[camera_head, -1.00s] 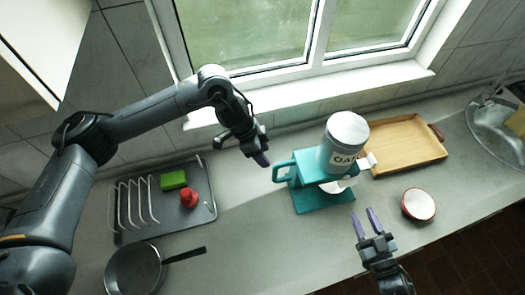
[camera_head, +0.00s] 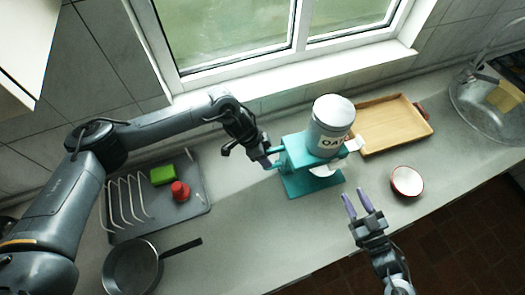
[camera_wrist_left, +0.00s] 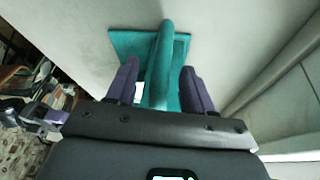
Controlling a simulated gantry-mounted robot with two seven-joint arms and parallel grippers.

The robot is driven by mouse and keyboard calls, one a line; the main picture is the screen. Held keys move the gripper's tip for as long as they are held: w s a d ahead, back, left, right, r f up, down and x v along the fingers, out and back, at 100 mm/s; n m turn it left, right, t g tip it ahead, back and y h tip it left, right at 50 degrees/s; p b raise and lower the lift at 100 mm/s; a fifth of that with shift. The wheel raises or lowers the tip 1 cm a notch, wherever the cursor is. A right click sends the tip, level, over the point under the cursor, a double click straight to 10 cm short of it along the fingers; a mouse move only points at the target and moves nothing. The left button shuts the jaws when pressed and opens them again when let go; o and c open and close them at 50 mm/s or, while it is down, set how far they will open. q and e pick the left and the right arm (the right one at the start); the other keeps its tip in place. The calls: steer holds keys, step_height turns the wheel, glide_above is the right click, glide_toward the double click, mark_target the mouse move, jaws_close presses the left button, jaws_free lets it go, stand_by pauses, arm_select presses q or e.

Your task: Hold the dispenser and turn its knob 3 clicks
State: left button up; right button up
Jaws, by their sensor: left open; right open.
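The dispenser stands on the counter: a teal stand (camera_head: 296,183) with a grey canister (camera_head: 330,124) on top, lettered "OA". A white knob (camera_head: 353,144) sticks out at its right side. A teal handle is on its left side. My left gripper (camera_head: 270,158) is at that handle; in the left wrist view the handle (camera_wrist_left: 162,62) runs between the two purple fingers (camera_wrist_left: 160,88), which are open with gaps on both sides. My right gripper (camera_head: 357,204) is open and empty, in front of and to the right of the stand.
A red-rimmed white bowl (camera_head: 407,181) sits right of my right gripper. A wooden tray (camera_head: 392,124) lies behind, near the sink (camera_head: 480,105). A grey rack tray (camera_head: 190,206) with a green sponge (camera_head: 163,175) and red item (camera_head: 180,191), and a pan (camera_head: 132,268), are left.

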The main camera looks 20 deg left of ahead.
arm_select(q)
jaws_close()
stand_by(0.4)
stand_by(1.1)
